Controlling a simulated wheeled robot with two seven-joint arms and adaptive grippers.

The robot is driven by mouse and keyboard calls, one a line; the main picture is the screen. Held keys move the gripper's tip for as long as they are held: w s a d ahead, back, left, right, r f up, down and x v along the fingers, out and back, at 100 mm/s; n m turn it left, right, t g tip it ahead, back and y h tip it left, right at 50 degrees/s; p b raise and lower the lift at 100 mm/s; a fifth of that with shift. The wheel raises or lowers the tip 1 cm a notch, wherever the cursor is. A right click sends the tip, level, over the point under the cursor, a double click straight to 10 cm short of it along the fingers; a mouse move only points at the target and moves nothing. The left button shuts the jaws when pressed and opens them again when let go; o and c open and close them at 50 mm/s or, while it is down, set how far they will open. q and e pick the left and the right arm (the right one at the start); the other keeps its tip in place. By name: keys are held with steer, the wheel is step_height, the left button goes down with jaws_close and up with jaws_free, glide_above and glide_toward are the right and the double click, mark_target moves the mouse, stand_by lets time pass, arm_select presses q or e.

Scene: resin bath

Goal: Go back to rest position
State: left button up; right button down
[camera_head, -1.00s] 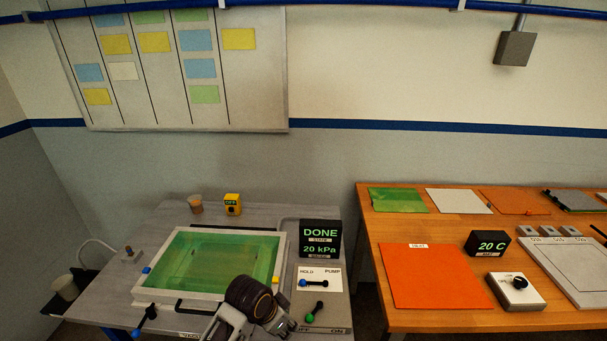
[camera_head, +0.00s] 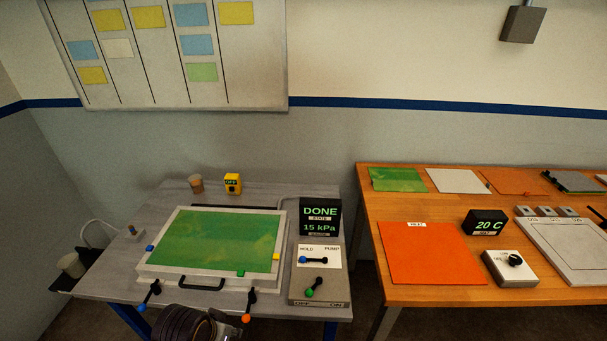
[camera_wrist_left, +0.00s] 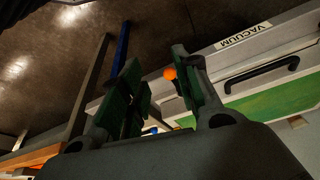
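My left arm (camera_head: 190,325) shows at the bottom edge of the head view, in front of the vacuum table's near side. Its gripper is mostly cut off there. In the left wrist view the two green-padded fingers of my left gripper (camera_wrist_left: 163,88) are apart, with nothing held between them. An orange knob (camera_wrist_left: 169,73) shows behind the fingers; it also shows in the head view (camera_head: 246,318) just right of my arm. I cannot tell whether a finger touches it. My right gripper is in neither view.
The vacuum table (camera_head: 110,270) holds a white frame with a green sheet (camera_head: 215,240), small levers and a display (camera_head: 320,215) reading DONE, 15 kPa. To the right, a wooden table (camera_head: 430,292) bears an orange mat (camera_head: 430,255) and a 20 C display (camera_head: 484,222). A gap separates the tables.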

arm_select(q)
steer(key=s+a+f+g, duration=0.1)
steer(key=s+a+f, duration=0.1)
steer(key=f, duration=1.4)
steer(key=s+a+f, duration=0.1)
steer(key=s+f, duration=0.2)
steer(key=f, duration=1.3)
steer(key=s+a+f, duration=0.2)
steer(key=s+f, duration=0.8)
steer(key=s, duration=0.1)
steer(key=s+a+f+g+y, duration=0.1)
steer(key=s+a+f, duration=0.1)
steer(key=s+f, duration=0.8)
steer(key=shift+s+f+n+g, duration=0.25)
steer(key=shift+s+n+g, duration=0.05)
steer(key=shift+s, duration=0.3)
